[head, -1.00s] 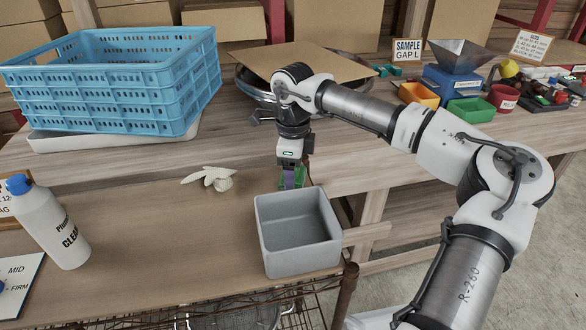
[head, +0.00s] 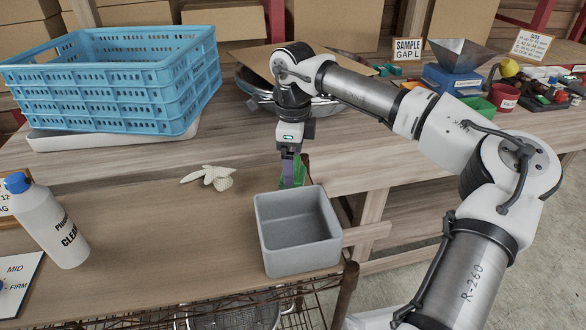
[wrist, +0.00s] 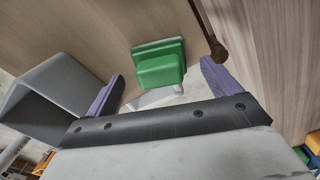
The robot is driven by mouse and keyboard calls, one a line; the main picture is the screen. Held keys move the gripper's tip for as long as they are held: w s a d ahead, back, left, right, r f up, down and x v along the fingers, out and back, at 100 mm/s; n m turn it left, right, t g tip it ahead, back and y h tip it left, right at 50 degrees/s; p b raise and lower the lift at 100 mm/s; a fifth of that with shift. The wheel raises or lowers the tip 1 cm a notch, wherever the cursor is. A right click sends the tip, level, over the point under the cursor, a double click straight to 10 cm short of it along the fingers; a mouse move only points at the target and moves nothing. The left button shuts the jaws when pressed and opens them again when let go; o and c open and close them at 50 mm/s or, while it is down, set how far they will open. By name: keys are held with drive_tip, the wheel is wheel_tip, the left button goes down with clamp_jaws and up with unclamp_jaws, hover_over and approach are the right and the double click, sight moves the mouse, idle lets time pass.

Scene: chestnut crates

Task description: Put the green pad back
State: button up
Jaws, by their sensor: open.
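The green pad (wrist: 158,62) looks like a stepped green block in the wrist view, on the wooden surface, with a pale white piece beside its lower edge. My gripper (wrist: 162,74) has its two purple fingers spread apart, one on each side of the pad in the picture, and nothing is held. In the head view the pad (head: 299,174) is partly hidden behind my gripper (head: 289,178), just behind the grey bin. Whether the fingers touch it I cannot tell.
An empty grey bin (head: 264,240) stands in front of the pad, close to my gripper. A white glove (head: 210,177) lies to the left. A white bottle (head: 52,225) and a blue crate (head: 120,85) are further left.

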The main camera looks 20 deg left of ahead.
wheel_tip(320, 180, up, 9)
drive_tip(key=shift+f, duration=0.1)
idle(0.3)
